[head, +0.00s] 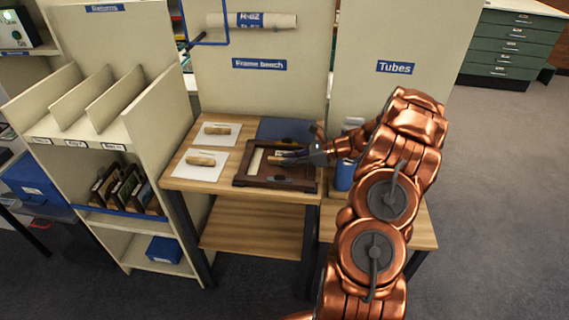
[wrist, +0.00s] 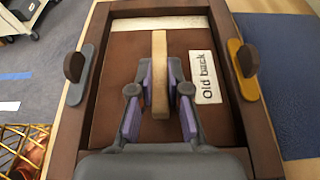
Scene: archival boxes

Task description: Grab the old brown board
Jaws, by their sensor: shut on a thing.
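The old brown board (wrist: 118,62) lies inside a dark wooden frame (wrist: 88,98); its white label reads "Old back" (wrist: 206,78). A light wooden grip strip (wrist: 160,48) stands on the board. My gripper (wrist: 158,92) is shut on this strip, one finger on each side. In the head view my gripper (head: 298,157) reaches in from the right over the frame (head: 262,184) on the bench. A grey turn catch (wrist: 80,78) and a yellow one (wrist: 243,72), both with brown knobs, sit at the frame's sides. My fingers hide the board's near part.
Two white sheets, each with a tan piece (head: 201,161) (head: 217,130), lie left of the frame. A blue mat (head: 283,130) lies behind it. A blue container (head: 344,174) stands to the right, beside my arm. The returns shelf (head: 152,110) stands left.

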